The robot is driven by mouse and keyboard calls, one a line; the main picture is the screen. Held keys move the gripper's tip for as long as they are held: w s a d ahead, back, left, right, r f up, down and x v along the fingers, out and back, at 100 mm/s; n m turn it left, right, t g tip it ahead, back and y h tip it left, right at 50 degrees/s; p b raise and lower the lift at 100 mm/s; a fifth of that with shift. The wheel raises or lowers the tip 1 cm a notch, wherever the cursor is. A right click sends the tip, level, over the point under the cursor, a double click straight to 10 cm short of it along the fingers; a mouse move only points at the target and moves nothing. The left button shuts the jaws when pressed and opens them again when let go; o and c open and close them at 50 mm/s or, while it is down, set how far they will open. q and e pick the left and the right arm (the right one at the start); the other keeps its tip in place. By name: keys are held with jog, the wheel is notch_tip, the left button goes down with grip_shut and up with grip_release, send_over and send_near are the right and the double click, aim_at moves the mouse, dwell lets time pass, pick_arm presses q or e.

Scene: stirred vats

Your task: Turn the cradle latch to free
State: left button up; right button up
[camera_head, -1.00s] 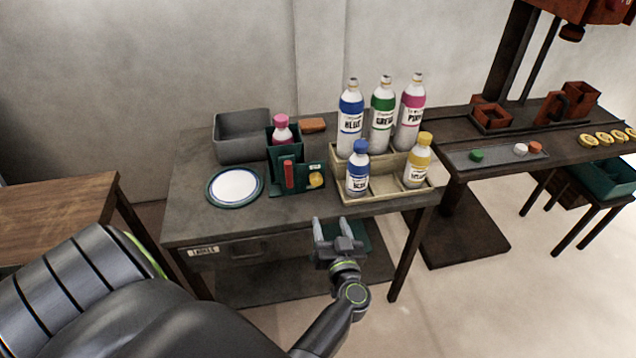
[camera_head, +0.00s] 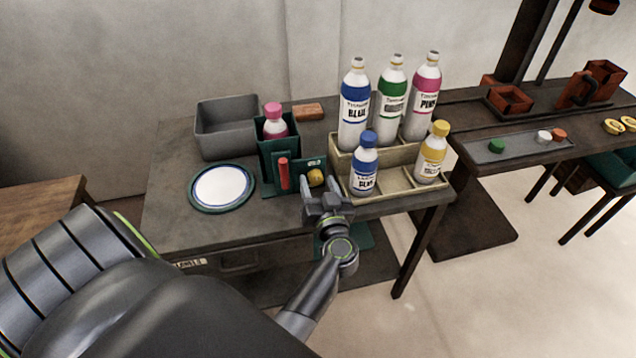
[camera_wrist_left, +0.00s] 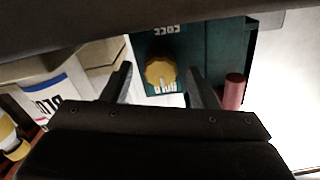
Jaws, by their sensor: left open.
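The cradle (camera_head: 265,148) is a dark green holder near the table's front edge, with a pink-capped bottle (camera_head: 274,122) standing in it. Its latch is a round yellow knob (camera_head: 316,177) on a green panel, right of a red upright handle (camera_head: 284,173). In the left wrist view the knob (camera_wrist_left: 160,72) lies between the two fingers, with pale lettering above and below it that I cannot read surely. My left gripper (camera_head: 325,190) is open, just in front of the knob; contact is not visible. My right gripper is not in view.
A beige crate (camera_head: 400,182) with blue and yellow bottles, and larger bottles behind, stands close right of my gripper. A white round plate (camera_head: 222,186) lies left, a grey bin (camera_head: 226,128) behind it. A brown block (camera_head: 308,112) lies at the back.

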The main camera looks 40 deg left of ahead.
pick_arm(q)
jog(key=shift+c, duration=1)
jog(key=c, duration=0.8)
jog(key=shift+o, duration=0.2)
jog(key=shift+r+n+p, duration=0.2)
jog(key=shift+n+p, duration=0.6)
jog(key=shift+p, duration=0.25)
jog(key=shift+n+p, duration=0.65)
jog(key=shift+n, duration=0.15)
jog(key=shift+n+p, duration=0.55)
jog(key=shift+n, duration=0.45)
jog(key=shift+f+n+p, duration=0.15)
jog(key=shift+n+p, duration=0.2)
jog(key=shift+n, duration=0.45)
jog(key=shift+s, duration=0.1)
